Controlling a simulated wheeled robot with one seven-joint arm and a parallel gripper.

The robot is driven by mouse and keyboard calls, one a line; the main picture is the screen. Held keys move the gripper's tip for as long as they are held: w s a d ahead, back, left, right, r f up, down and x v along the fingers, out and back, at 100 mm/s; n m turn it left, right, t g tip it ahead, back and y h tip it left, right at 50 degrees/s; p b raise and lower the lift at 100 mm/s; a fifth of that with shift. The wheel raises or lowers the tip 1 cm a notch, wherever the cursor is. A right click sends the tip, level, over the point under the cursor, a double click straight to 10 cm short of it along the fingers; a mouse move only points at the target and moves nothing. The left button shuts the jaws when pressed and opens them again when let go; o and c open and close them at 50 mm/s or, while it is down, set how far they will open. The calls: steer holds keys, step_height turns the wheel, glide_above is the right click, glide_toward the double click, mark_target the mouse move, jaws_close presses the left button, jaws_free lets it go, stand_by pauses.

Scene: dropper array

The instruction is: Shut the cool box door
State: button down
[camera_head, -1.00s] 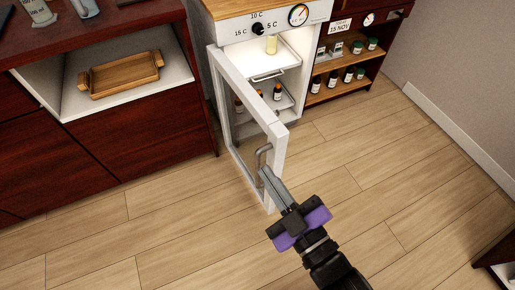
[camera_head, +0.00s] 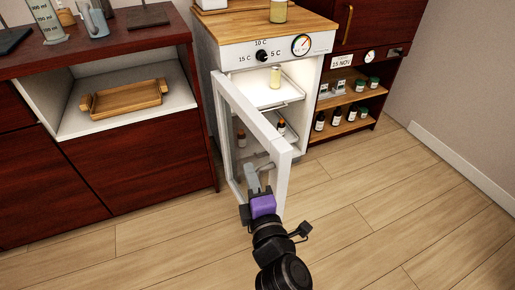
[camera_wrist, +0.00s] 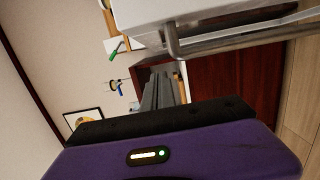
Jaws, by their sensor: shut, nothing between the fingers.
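The cool box (camera_head: 268,50) is a white cabinet with a wooden top. Its door (camera_head: 282,175), a white frame with a clear pane, is hinged at the left and stands wide open toward me. My gripper (camera_head: 250,170) is shut and empty, in front of the door's outer face near its grey bar handle (camera_head: 267,165). I cannot tell whether the fingers touch the door or handle. In the wrist view the handle (camera_wrist: 174,45) runs above the fingers (camera_wrist: 162,88), apart from them in the picture, with the white door edge (camera_wrist: 180,12) above it.
A dark red cabinet (camera_head: 140,165) with a wooden tray (camera_head: 122,98) is at left. A bottle rack (camera_head: 345,100) stands at right. The floor (camera_head: 400,200) at right is clear.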

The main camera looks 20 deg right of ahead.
steer(key=w+d, duration=0.5)
steer(key=w, duration=0.2)
steer(key=shift+w, duration=0.35)
